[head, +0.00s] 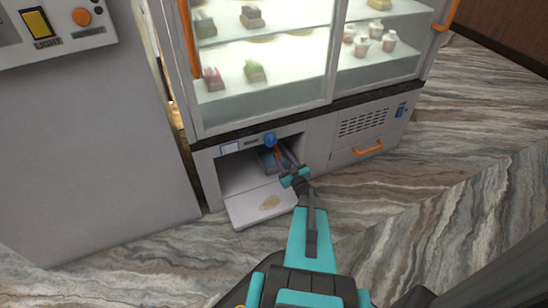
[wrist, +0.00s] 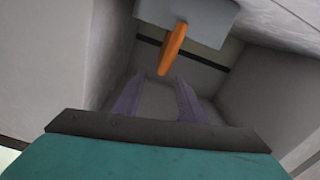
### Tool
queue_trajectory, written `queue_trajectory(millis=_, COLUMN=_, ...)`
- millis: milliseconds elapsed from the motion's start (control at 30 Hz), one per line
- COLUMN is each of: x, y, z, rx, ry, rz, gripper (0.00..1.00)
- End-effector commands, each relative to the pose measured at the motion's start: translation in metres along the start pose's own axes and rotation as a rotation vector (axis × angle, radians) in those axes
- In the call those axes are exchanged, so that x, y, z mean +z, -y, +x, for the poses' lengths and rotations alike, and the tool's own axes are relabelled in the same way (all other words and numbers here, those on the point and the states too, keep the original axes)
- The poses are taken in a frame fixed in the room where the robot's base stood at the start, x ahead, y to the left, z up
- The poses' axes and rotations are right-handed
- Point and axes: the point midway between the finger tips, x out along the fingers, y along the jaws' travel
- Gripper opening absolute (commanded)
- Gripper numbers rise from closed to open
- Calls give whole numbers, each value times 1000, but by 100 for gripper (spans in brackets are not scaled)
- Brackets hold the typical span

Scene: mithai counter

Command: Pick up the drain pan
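The drain pan looks to be the grey box-like piece (head: 267,161) inside the low open compartment of the display case. An orange handle (head: 279,154) sticks out from it. In the wrist view the grey pan (wrist: 208,18) is at the top, and its orange handle (wrist: 172,50) points down toward my fingers. My gripper (head: 287,161) reaches into the compartment mouth close to the handle. In the wrist view my gripper (wrist: 159,88) is open, its two fingers apart with nothing between them. The handle's lower end is just beyond the fingertips. The pan's far side is hidden.
The compartment's flap (head: 262,204) is folded down to the floor, with a tan stain on it. A grey cabinet (head: 90,150) stands to the left. Marble-patterned floor is clear at right.

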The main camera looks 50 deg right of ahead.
Motion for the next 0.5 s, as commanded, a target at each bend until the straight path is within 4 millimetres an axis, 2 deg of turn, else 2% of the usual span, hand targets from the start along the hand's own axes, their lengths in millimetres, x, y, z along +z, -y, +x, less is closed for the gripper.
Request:
queue_trajectory(millis=100, x=2, y=0, z=20, rx=-2, ry=-2, rz=-1, gripper=37)
queue_trajectory(millis=300, x=2, y=1, z=44, rx=-1, ry=-2, rz=-1, gripper=37)
queue_trajectory(millis=500, x=1, y=0, z=51, rx=0, ry=1, rz=0, gripper=37)
